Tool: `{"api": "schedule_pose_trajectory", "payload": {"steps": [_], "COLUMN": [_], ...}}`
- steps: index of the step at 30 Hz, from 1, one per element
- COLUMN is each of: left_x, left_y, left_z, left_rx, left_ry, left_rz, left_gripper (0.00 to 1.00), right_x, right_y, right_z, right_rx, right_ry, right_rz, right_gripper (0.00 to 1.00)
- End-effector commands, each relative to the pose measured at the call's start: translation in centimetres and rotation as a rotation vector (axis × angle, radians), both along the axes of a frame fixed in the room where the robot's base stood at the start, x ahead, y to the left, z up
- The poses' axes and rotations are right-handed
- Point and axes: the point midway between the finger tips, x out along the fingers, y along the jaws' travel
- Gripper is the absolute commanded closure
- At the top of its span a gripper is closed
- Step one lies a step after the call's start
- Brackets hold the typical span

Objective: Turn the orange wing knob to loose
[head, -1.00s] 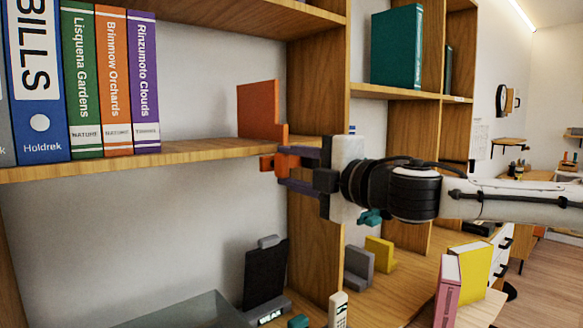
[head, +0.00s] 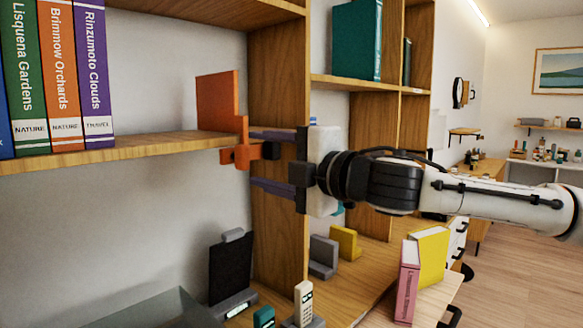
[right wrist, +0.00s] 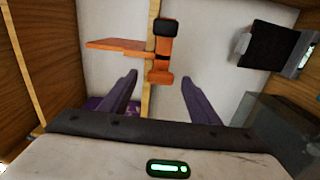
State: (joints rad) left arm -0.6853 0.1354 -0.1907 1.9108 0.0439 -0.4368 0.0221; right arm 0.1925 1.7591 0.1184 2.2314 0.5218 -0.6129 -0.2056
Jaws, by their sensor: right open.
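An orange bookend-like clamp (head: 218,101) stands on the edge of the wooden shelf (head: 165,147); its plate also shows in the right wrist view (right wrist: 115,47). In the right wrist view the knob (right wrist: 162,76) shows between the fingertips. My right gripper (head: 251,158) is open, its purple fingers pointing left, one above and one below the knob's height. Whether a finger touches it I cannot tell. My left gripper is out of view.
Several books (head: 60,75) stand on the shelf at the left. Below are a dark display on a stand (head: 230,270), a white handset (head: 303,302), grey (head: 322,256) and yellow (head: 345,242) bookends. Pink (head: 408,285) and yellow (head: 433,258) books stand at the lower right. An upright wooden panel (head: 280,70) is behind the gripper.

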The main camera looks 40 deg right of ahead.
Motion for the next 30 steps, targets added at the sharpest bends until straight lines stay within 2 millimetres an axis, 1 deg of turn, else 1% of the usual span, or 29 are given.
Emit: {"api": "schedule_pose_trajectory", "payload": {"steps": [1,3,11,12,16,18,24,30], "left_x": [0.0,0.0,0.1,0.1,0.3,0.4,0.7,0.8], "left_y": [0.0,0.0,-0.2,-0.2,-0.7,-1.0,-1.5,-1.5], "left_z": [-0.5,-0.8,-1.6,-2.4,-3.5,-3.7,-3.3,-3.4], "left_rx": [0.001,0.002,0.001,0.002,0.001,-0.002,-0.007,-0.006], "left_ry": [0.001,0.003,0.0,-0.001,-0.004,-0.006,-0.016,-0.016], "left_rz": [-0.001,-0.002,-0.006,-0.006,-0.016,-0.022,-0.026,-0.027], "left_gripper": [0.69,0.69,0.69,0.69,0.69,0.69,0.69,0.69], "right_x": [-0.3,-0.7,-2.1,-2.5,-4.0,-4.7,-6.5,-7.1], "right_y": [0.0,-0.1,0.0,0.0,-0.1,-0.3,-0.3,-0.4], "right_z": [-0.1,-0.1,-0.1,-0.4,-0.6,-0.6,-0.2,-0.2], "right_rx": [0.002,0.002,0.002,-0.007,-0.007,-0.004,-0.004,0.001], "right_ry": [-0.005,-0.005,-0.005,-0.006,-0.004,-0.003,0.0,0.002], "right_rz": [0.0,-0.001,0.006,0.005,0.005,0.0,0.005,0.004], "right_gripper": [0.44,0.44,0.44,0.44,0.44,0.44,0.44,0.44]}}
